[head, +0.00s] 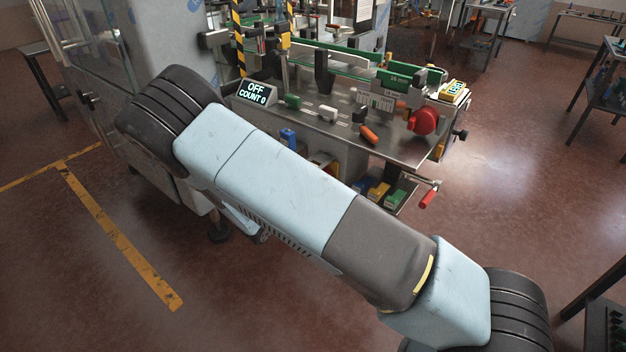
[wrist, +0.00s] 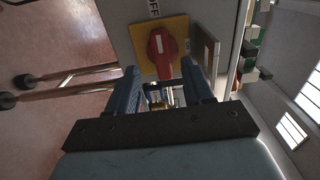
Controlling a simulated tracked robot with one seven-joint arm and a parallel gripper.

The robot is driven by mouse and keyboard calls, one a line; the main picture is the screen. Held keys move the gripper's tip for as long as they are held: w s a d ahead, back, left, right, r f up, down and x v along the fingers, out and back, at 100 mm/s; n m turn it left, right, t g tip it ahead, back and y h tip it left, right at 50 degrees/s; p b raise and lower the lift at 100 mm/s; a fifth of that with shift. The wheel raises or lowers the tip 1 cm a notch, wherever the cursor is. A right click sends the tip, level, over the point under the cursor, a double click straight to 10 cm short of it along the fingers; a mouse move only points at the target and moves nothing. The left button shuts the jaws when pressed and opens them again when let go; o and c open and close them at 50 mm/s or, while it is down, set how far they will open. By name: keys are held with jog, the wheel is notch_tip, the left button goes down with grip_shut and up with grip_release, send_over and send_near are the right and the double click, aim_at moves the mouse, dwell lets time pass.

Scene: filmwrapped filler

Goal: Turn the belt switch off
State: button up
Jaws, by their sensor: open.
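The belt switch (wrist: 162,52) is a red rotary handle with a white mark, on a yellow plate (wrist: 143,30) in the wrist view. Lettering that looks like OFF (wrist: 153,8) is at the plate's far side, partly cut off by the picture edge. My gripper (wrist: 162,84) is open, its two blue fingers apart to either side below the handle, with nothing seen between them held. I cannot tell whether they touch it. In the head view a small display (head: 255,92) reads OFF, COUNT 0. My arm hides the switch there, and my gripper is out of that view.
A metal machine table (head: 330,140) carries green guides, a red round knob (head: 425,121) and small coloured blocks. A red-handled crank (head: 428,198) juts from its front. A grey cabinet (head: 155,35) stands left. Open floor lies in front and right.

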jog(key=v, duration=0.8)
jog(key=s+d+r+m+g+y, duration=0.1)
jog(key=s+d+r+m+g, duration=0.1)
jog(key=d+r+m+g, duration=0.65)
jog(key=s+d+r+m+g+y, duration=0.15)
jog(key=d+r+m+g, duration=0.25)
jog(key=d+r+m, duration=1)
jog(key=s+d+r+m+t+y, duration=0.2)
jog(key=s+d+r+m+y, duration=0.2)
jog(key=s+r+m, duration=0.3)
jog(key=s+d+r+m+t+y, duration=0.2)
jog(key=s+d+r+m+y, duration=0.2)
jog(key=s+r+m, duration=0.4)
jog(key=s+m, duration=0.5)
jog(key=m, duration=0.4)
jog(key=shift+d+r, duration=0.25)
jog(key=shift+r, duration=0.1)
